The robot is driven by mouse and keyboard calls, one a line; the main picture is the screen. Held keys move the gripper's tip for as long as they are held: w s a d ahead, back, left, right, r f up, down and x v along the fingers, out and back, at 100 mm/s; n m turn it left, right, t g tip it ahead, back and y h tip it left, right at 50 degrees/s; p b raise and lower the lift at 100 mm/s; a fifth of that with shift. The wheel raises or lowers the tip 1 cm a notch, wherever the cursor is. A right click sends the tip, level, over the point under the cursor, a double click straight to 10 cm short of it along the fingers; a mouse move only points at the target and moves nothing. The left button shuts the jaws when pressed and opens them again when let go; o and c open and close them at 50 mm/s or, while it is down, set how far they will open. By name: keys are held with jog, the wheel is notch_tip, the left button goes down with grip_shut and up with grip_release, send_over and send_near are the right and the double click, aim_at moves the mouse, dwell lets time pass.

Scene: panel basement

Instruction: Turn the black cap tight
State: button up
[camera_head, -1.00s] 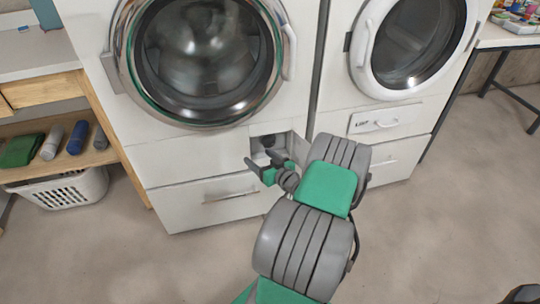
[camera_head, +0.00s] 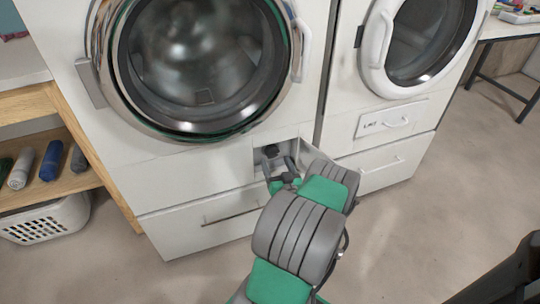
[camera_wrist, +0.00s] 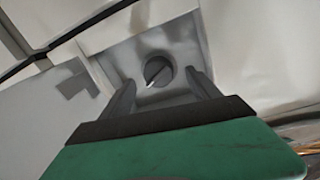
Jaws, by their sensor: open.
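The black cap (camera_head: 271,151) sits in a small square recess low on the front of the left washing machine. In the wrist view the cap (camera_wrist: 158,71) is a round dark knob with a ridge across it, facing me. My gripper (camera_head: 283,176) is just in front of the recess, below the cap. In the wrist view my gripper (camera_wrist: 161,88) has its two fingers apart, one on each side of the cap in the picture. Nothing is held between them. I cannot tell whether the fingertips reach the cap.
The left washer (camera_head: 170,165) has a round glass door above the recess and a drawer (camera_head: 232,205) below. An open flap (camera_head: 318,157) stands at the recess's right side. The right washer (camera_head: 385,150) is beside it. A shelf and white basket (camera_head: 45,222) are at left.

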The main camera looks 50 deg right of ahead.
aim_at(274, 156)
jog(key=x, duration=0.4)
jog(key=shift+d, duration=0.25)
jog(key=c, duration=1.4)
